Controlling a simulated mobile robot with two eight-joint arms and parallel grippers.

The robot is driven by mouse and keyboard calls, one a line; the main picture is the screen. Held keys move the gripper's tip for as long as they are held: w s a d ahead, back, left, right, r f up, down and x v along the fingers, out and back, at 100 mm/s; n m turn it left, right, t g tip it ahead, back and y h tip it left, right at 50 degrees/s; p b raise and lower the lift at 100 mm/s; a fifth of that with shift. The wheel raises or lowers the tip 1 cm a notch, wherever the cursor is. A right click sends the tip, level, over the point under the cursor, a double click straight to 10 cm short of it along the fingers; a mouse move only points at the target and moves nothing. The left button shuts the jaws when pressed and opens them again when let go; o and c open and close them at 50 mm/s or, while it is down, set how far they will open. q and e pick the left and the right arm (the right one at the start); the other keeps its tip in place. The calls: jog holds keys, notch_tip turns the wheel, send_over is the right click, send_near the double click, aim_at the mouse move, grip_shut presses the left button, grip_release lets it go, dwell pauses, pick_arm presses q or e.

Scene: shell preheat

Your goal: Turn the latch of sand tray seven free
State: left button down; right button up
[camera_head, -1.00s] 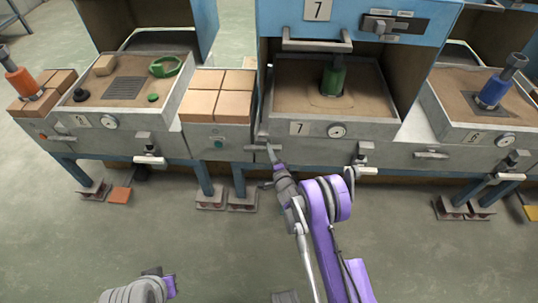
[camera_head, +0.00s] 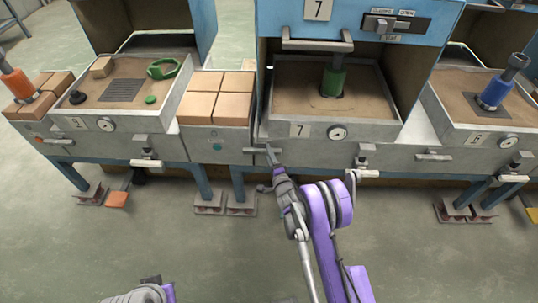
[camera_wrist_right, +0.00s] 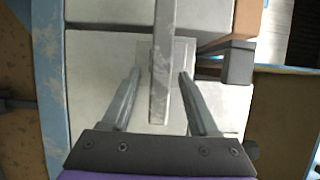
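Sand tray seven (camera_head: 372,131) is a grey box of brown sand under the blue housing, with a "7" plate and a dial on its front. A grey bar latch (camera_head: 252,150) is on the front panel below the tray's left corner. My right gripper (camera_head: 271,153) is at this bar. In the right wrist view, the bar (camera_wrist_right: 162,60) runs between the two open fingers of the gripper (camera_wrist_right: 159,76), with a gap visible on each side. Part of my left arm shows at the bottom left of the head view; its fingers are not visible.
A green-based cylinder (camera_head: 333,82) stands in tray seven's sand. A horizontal handle (camera_head: 317,44) spans the housing above it. Tan blocks (camera_head: 218,95) lie left of the tray, and another sand tray (camera_head: 490,130) stands to the right. The floor in front is clear.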

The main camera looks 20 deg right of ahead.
jog(key=s+b, duration=0.3)
jog(key=s, duration=0.7)
jog(key=shift+s+d, duration=0.4)
jog(key=shift+d, duration=0.05)
